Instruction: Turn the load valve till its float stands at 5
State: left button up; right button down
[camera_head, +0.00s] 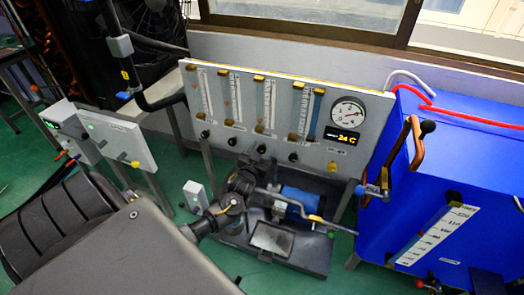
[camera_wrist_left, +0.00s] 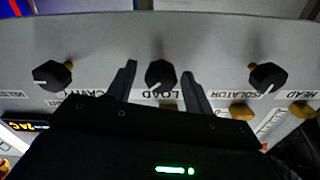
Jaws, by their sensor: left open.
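The load valve (camera_wrist_left: 160,75) is a round black knob with a white pointer line, above the LOAD label, which reads upside down in the left wrist view. In the head view the load valve (camera_head: 261,149) is the third knob from the left on the grey panel. My left gripper (camera_wrist_left: 158,80) is open, its two fingers standing one on each side of the knob; I cannot tell whether they touch it. In the head view my left gripper (camera_head: 254,164) reaches up to the panel. The load tube (camera_head: 266,104) stands above; its float reading is too small to tell. My right gripper is out of view.
The isolator knob (camera_wrist_left: 267,78) and another black knob (camera_wrist_left: 52,75) flank the load valve, with gaps between. A round gauge (camera_head: 348,113) and a display (camera_head: 342,136) sit at the panel's right. A blue cabinet (camera_head: 460,150) stands further right. A blue pump (camera_head: 298,200) is below the panel.

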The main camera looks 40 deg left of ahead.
pick_arm(q)
jog(key=shift+w, duration=0.15)
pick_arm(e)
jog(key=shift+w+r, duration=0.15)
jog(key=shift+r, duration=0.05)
pick_arm(q)
jog(key=c, duration=1)
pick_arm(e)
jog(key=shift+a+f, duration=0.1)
